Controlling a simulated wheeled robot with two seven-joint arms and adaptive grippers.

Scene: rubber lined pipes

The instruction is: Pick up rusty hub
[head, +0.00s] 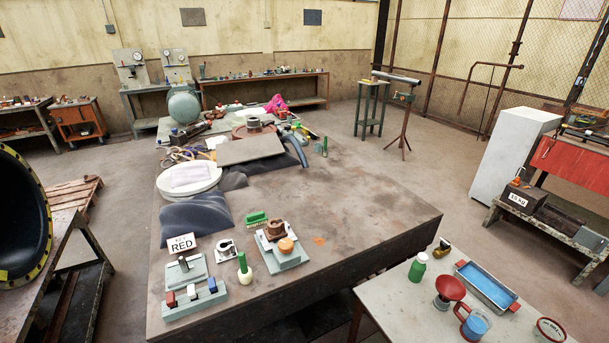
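A rusty brown hub (274,229) sits on a grey fixture block (287,260) near the front middle of the large brown workbench. An orange round part (286,245) is on the same block, just in front of the hub and partly overlapping it in the view. Another metal hub-like part (254,123) stands far back on the bench. Neither of my grippers shows in the head view.
The bench's right half (370,205) is clear. A side table (400,300) holds a blue tray (486,287).

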